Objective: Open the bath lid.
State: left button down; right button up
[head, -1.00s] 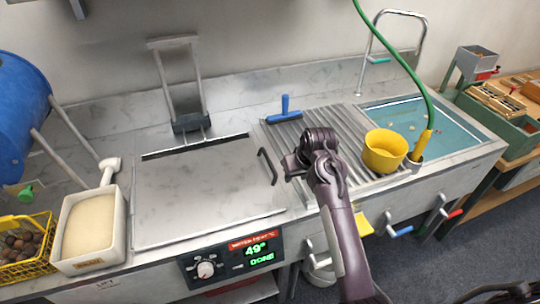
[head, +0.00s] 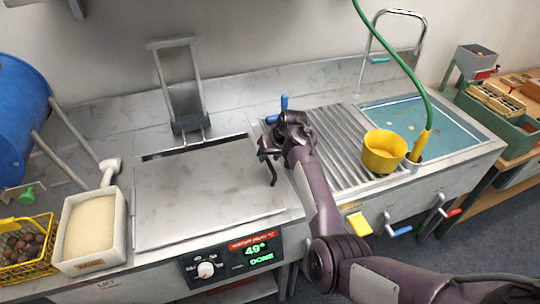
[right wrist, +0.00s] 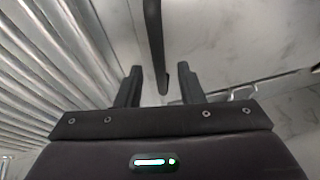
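The bath lid (head: 205,195) is a flat grey metal plate lying shut on the bath in the counter. Its dark bar handle (head: 272,174) is at the lid's right side, partly hidden by my right gripper (head: 266,152). In the right wrist view my right gripper (right wrist: 160,88) is open, its two fingers apart. The dark handle (right wrist: 155,45) runs between them in that picture, with a gap on each side. I cannot tell how deep the handle sits between the fingers. My left gripper is not in view.
A ribbed drainboard (head: 335,140) with a blue-handled squeegee (head: 284,103) and yellow cup (head: 383,152) lies to the right, before a water basin (head: 420,118). A white tub (head: 92,228) and yellow basket (head: 25,245) stand left. The control panel (head: 230,262) reads 49° and DONE.

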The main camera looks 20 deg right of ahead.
jog(key=shift+f, duration=0.25)
grip_shut()
